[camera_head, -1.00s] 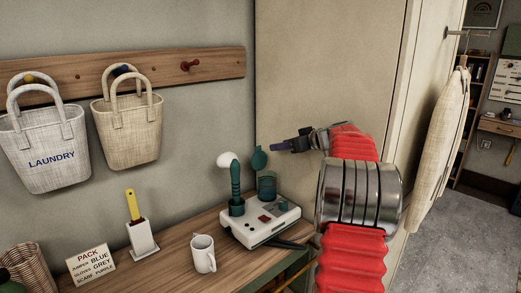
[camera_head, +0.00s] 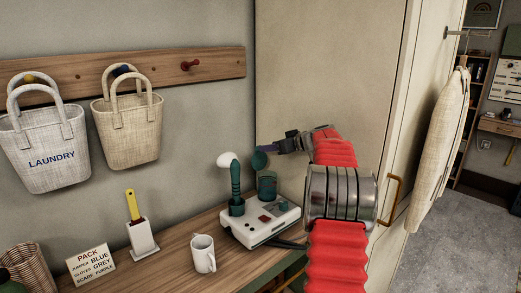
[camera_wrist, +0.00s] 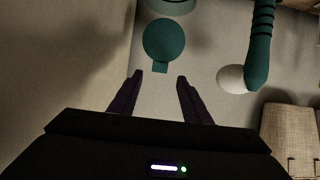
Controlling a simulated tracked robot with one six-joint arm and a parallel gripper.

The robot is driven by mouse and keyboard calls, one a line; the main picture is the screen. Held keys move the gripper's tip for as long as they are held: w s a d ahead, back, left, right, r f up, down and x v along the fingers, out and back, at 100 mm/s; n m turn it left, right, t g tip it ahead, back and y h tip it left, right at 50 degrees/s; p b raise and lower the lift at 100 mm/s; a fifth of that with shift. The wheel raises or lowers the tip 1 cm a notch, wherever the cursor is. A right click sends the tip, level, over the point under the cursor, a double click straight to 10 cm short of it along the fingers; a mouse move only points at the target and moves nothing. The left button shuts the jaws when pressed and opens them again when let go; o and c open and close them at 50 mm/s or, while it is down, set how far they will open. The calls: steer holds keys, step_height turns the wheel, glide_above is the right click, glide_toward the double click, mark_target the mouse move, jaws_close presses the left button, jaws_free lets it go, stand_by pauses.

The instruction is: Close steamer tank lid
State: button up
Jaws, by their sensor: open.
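The steamer (camera_head: 260,222) is a white box on the wooden bench, with a green tank (camera_head: 267,185) and a green handle with a white head on top. The round green tank lid (camera_head: 259,160) stands upright, open, above the back of the tank. In the wrist view the lid (camera_wrist: 164,40) lies just beyond the fingertips, with its small tab pointing between them. My gripper (camera_head: 274,149) is open and empty, at lid height in the head view, close to the lid's right side. In the wrist view my gripper's two dark fingers (camera_wrist: 158,75) are apart. Contact with the lid cannot be told.
A white mug (camera_head: 203,254), a yellow-handled brush in a white holder (camera_head: 142,238) and a sign (camera_head: 91,261) stand on the bench (camera_head: 170,268). Two bags (camera_head: 128,130) hang on the wall rail. A pale cabinet panel (camera_head: 330,75) stands close behind my gripper.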

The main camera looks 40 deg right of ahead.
mark_target(259, 158)
steer(key=x, duration=0.7)
steer(key=shift+f, duration=0.1)
steer(key=shift+c, duration=0.5)
jaws_close()
stand_by(0.3)
